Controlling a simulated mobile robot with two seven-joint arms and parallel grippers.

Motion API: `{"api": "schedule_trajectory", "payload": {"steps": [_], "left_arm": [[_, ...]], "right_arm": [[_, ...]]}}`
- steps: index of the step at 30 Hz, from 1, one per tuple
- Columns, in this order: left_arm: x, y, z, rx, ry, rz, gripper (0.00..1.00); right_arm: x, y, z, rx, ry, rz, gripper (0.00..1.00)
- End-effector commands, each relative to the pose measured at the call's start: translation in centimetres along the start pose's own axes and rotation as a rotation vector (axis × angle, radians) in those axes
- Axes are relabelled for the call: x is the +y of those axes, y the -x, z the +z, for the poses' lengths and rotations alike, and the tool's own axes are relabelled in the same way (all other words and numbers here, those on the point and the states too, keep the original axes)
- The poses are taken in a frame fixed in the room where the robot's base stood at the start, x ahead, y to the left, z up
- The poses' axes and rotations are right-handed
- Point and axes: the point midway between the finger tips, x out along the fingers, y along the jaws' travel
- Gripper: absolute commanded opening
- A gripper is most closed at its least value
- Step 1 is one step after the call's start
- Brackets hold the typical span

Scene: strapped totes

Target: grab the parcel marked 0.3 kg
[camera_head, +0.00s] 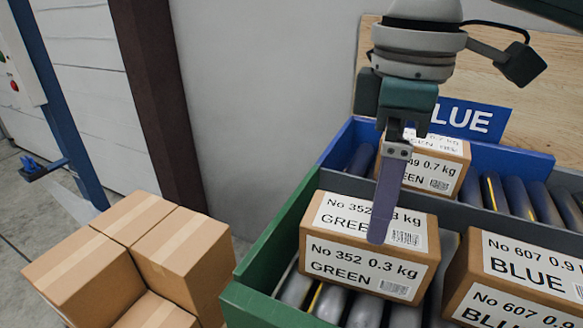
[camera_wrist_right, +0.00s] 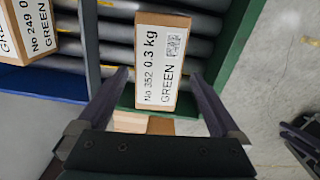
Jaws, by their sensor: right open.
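The parcel marked No 352, 0.3 kg, GREEN (camera_head: 362,274) is a brown box with white labels on its top and front. It sits on the rollers of the green-walled lane in the head view. My right gripper (camera_head: 379,236) hangs over it, and one finger covers part of the top label. In the right wrist view the parcel (camera_wrist_right: 160,65) shows its label between the two spread fingers of my right gripper (camera_wrist_right: 163,75). The jaws are open and hold nothing. Whether the fingertips reach down beside the parcel I cannot tell. My left gripper is not in view.
The No 607, 0.9 kg BLUE parcel (camera_head: 528,288) stands to the right. A 0.7 kg GREEN parcel (camera_head: 439,178) sits behind in the blue lane, below the BLUE sign (camera_head: 470,119). A green wall (camera_head: 270,238) edges the lane. Stacked plain boxes (camera_head: 140,255) stand at left.

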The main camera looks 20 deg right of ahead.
Motion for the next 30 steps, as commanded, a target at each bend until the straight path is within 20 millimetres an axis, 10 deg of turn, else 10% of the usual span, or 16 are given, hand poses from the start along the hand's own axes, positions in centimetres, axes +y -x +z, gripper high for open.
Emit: {"api": "schedule_trajectory", "payload": {"steps": [21, 30], "left_arm": [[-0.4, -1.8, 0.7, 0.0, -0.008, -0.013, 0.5], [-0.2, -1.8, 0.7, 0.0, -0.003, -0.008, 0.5]], "right_arm": [[0.4, -9.3, -0.2, -0.005, -0.003, -0.001, 1.0], [0.4, -10.0, -0.2, -0.003, -0.001, 0.001, 1.0]]}}
